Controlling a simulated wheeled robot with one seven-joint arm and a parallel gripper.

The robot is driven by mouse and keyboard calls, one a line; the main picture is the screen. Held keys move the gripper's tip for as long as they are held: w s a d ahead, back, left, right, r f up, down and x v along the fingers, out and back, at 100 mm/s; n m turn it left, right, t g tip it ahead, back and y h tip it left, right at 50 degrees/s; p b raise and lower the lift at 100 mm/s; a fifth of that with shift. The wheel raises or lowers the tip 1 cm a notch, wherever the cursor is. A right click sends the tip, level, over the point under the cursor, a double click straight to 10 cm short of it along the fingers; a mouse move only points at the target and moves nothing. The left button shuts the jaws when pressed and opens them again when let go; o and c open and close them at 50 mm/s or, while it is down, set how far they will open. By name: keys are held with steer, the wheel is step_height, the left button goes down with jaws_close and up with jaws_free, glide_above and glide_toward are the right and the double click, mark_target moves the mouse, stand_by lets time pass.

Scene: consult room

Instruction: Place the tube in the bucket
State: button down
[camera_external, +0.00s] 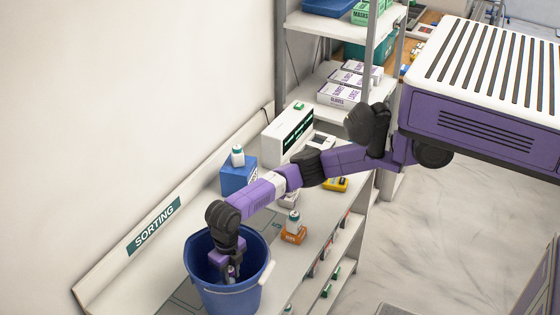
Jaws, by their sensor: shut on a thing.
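The blue bucket (204,297) stands upright on the pale counter below the sorting sign, with its light handle grip (267,274) on the right side. My gripper (231,272) reaches down through the bucket's open top and is inside its rim. It is shut on a small greyish thing, likely the tube (232,270), which is mostly hidden by the gripper and the bucket wall. I cannot tell whether the tube touches the bucket's bottom.
A blue block with a white bottle (237,156) and an orange block with a bottle (293,222) stand on the counter behind the bucket. A white box device (288,135) sits farther back. The sorting sign (155,226) lines the wall. Shelves (330,24) rise behind.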

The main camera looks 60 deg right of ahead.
steer(key=shift+f, duration=2.45)
steer(key=shift+f, duration=0.2)
steer(key=c, duration=1.1)
jaws_free()
step_height(320, 180, up, 12)
steer(key=shift+r+b, duration=0.25)
steer(key=shift+b, duration=0.5)
